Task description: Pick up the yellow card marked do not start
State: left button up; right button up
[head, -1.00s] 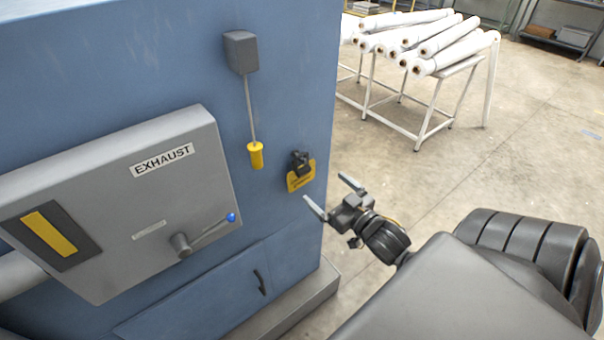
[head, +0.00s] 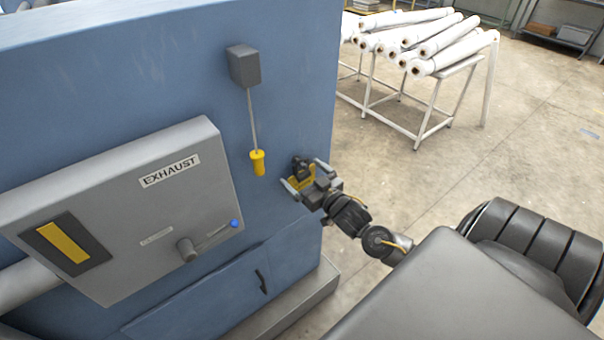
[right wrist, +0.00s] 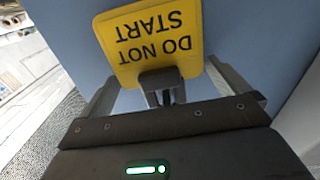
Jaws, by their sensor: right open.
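The yellow card (right wrist: 152,38) marked DO NOT START fills the upper middle of the right wrist view, upside down there. In the head view the card (head: 303,184) hangs at a black clip or holder (head: 301,168) on the blue machine side, partly hidden by my gripper. My right gripper (head: 305,178) is open, with one finger on each side of the card. In the right wrist view my right gripper (right wrist: 165,85) has its fingers apart, and a dark block stands between them at the card's edge. My left gripper is not in view.
A grey EXHAUST box (head: 125,210) with a blue-tipped lever juts from the machine (head: 180,80) at left. A yellow pull handle (head: 258,162) hangs left of my gripper. A rack of white rolls (head: 425,45) stands behind.

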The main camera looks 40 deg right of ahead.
jog(key=shift+w, duration=0.45)
jog(key=shift+s, duration=0.1)
jog(key=c, duration=0.7)
